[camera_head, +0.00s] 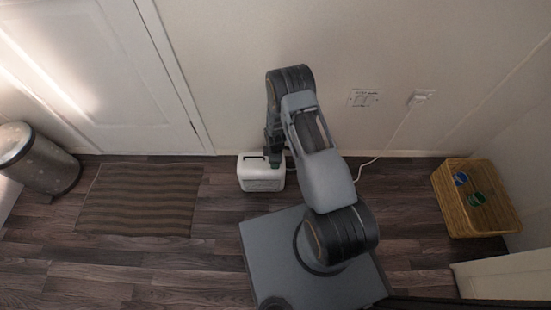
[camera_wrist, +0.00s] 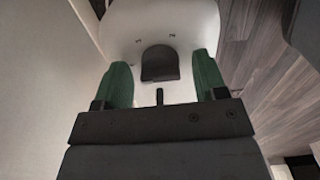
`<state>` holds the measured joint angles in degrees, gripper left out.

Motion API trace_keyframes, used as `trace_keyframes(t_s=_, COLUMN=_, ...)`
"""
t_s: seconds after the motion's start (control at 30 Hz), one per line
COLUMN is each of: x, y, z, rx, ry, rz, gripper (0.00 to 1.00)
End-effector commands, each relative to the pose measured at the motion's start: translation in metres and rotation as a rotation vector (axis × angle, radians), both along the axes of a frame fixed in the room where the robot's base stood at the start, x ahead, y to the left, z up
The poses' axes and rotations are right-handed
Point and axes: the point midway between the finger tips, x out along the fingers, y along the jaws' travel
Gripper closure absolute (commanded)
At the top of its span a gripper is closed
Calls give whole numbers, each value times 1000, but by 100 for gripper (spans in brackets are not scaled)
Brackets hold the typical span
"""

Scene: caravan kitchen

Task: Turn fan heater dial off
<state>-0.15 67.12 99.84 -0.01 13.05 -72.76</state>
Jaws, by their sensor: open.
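The white fan heater (camera_head: 262,178) stands on the floor close to the wall, left of my arm. In the wrist view the white heater (camera_wrist: 192,22) fills the top middle, with a dark knob-like part (camera_wrist: 160,64) on it, which looks like the dial. My gripper (camera_wrist: 160,80) is open, its two green fingers on either side of the dark part with gaps at both sides. In the head view my gripper (camera_head: 274,152) points down at the top of the heater. I cannot read the dial's setting or tell whether the fingers touch the heater.
A white cord (camera_head: 368,165) runs from the floor up to a wall plug (camera_head: 421,97). A wicker basket (camera_head: 478,205) stands at the right, a metal bin (camera_head: 38,165) at the far left. A striped mat (camera_head: 140,199) lies before the door (camera_head: 100,80). Floor left of my base is clear.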

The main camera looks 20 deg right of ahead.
Motion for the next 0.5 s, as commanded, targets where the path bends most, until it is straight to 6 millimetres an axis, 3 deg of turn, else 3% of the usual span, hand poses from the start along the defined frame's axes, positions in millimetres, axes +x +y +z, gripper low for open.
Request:
trace_keyframes(t_s=0.27, x=0, y=0, z=6, rx=0, ry=0, rz=-1, gripper=35)
trace_keyframes(t_s=0.5, x=1, y=0, z=48, rx=0, ry=-3, rz=-1, gripper=35)
